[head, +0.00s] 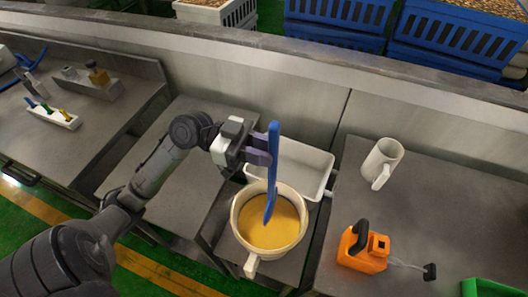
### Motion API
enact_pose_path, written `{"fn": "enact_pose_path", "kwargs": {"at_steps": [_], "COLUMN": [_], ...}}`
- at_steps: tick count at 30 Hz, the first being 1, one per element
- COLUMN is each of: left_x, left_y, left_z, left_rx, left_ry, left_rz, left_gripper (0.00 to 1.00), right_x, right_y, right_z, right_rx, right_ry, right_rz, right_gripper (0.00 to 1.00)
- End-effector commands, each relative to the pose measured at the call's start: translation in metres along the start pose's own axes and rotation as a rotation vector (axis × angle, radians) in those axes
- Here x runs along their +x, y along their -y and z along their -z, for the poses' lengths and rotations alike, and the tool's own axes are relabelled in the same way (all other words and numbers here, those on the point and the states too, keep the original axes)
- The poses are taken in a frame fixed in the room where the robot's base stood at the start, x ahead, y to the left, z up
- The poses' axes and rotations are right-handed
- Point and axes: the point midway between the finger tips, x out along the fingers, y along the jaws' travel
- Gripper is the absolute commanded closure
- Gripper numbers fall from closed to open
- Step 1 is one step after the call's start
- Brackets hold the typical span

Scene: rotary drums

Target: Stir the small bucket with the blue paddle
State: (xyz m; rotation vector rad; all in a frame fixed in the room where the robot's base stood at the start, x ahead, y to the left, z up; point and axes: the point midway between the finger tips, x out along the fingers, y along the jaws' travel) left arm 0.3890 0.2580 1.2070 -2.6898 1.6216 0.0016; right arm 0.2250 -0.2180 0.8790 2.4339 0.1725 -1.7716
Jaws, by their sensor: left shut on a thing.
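The small bucket (239,222) is a cream, round vessel with a handle at its front, and yellow liquid (262,234) lies inside it. It stands on a metal table between two higher-set worktops. The blue paddle (273,147) is held upright, slightly tilted. Its lower end reaches over the bucket's opening and appears to touch or dip into the yellow liquid; the exact depth is hard to tell. My left gripper (261,151) is shut on the paddle's upper part, above the bucket's far rim. My right gripper is not in view.
A white tray (312,165) sits just behind the bucket. A white pitcher (385,160) and an orange container (364,251) with a hose stand on the right worktop. Blue crates (340,12) are behind the metal wall. The left table holds small tools and holders (52,116).

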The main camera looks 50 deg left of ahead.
Motion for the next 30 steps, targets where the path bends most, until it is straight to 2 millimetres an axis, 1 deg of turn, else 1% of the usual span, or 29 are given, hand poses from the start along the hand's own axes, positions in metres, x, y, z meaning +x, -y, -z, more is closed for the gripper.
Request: {"fn": "enact_pose_path", "kwargs": {"at_steps": [1, 3, 9, 12, 17, 30], "left_x": [0.0, 0.0, 0.0, 0.0, 0.0, 0.0], "left_y": [0.0, 0.0, 0.0, 0.0, 0.0, 0.0], "left_z": [0.011, 0.019, 0.04, 0.047, 0.052, 0.052], "left_rx": [0.003, 0.003, 0.002, 0.001, 0.001, 0.0], "left_ry": [-0.001, -0.001, -0.001, -0.001, -0.001, -0.001], "left_rz": [0.0, 0.0, 0.001, 0.001, 0.001, 0.001], "left_gripper": [1.0, 1.0, 1.0, 1.0, 1.0, 1.0], "right_x": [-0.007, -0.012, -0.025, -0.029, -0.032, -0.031], "right_y": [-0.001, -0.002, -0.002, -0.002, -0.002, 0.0], "right_z": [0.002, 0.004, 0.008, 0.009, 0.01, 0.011], "right_rx": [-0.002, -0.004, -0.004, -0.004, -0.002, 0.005], "right_ry": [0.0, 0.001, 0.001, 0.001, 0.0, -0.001], "right_rz": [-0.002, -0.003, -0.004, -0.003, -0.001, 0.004], "right_gripper": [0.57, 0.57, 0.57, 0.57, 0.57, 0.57]}}
